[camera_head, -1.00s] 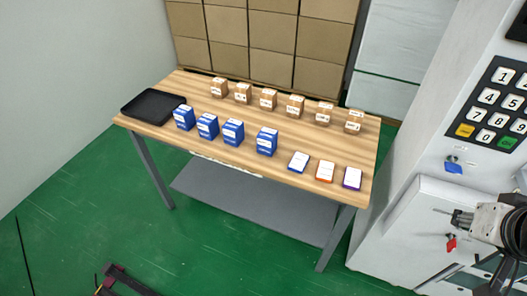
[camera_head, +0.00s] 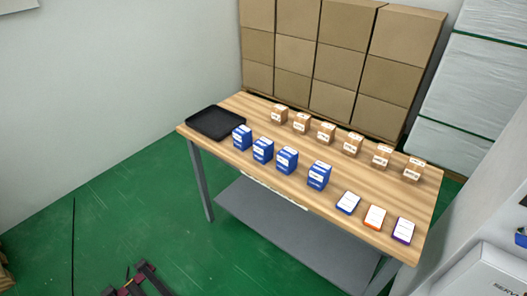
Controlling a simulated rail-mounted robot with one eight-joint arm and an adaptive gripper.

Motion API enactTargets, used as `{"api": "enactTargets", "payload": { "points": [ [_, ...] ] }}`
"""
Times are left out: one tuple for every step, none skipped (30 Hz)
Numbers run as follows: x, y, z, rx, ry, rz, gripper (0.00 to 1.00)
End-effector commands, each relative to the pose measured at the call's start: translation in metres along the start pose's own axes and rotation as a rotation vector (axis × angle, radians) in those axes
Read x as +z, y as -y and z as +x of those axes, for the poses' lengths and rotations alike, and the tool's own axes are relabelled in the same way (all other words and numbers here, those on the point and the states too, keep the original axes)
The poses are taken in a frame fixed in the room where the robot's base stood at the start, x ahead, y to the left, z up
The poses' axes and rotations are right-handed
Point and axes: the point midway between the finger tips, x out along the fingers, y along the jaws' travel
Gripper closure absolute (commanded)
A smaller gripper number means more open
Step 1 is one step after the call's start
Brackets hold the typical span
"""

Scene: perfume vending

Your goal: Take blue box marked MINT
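Several blue boxes with white labels stand in a row along the table's near side: one at the left (camera_head: 242,138), one beside it (camera_head: 263,151), a third (camera_head: 287,161) and one at the right (camera_head: 319,176). The labels are too small to read, so I cannot tell which is marked MINT. The boxes stand upright and apart from my arm.
A black tray (camera_head: 216,122) lies at the wooden table's (camera_head: 340,165) left end. Small brown boxes (camera_head: 327,133) stand in a row behind. Flat blue-, orange- (camera_head: 375,217) and purple-edged packs lie at right. Stacked cartons (camera_head: 340,60) stand behind the table. A white machine (camera_head: 480,270) is at right.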

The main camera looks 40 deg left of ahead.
Motion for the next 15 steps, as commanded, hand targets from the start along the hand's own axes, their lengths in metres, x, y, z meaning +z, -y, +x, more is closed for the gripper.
{"api": "enactTargets", "payload": {
  "points": [
    [0.0,0.0,0.0,0.0,0.0,0.0,1.0],
    [0.0,0.0,0.0,0.0,0.0,0.0,1.0],
    [0.0,0.0,0.0,0.0,0.0,0.0,1.0],
    [0.0,0.0,0.0,0.0,0.0,0.0,0.97],
    [0.0,0.0,0.0,0.0,0.0,0.0,0.93],
    [0.0,0.0,0.0,0.0,0.0,0.0,0.88],
    [0.0,0.0,0.0,0.0,0.0,0.0,0.84],
    [0.0,0.0,0.0,0.0,0.0,0.0,0.8],
    [0.0,0.0,0.0,0.0,0.0,0.0,0.75],
    [0.0,0.0,0.0,0.0,0.0,0.0,0.71],
    [0.0,0.0,0.0,0.0,0.0,0.0,0.67],
    [0.0,0.0,0.0,0.0,0.0,0.0,0.61],
    [0.0,0.0,0.0,0.0,0.0,0.0,0.57],
    [0.0,0.0,0.0,0.0,0.0,0.0,0.53],
    [0.0,0.0,0.0,0.0,0.0,0.0,0.48]
  ]
}}
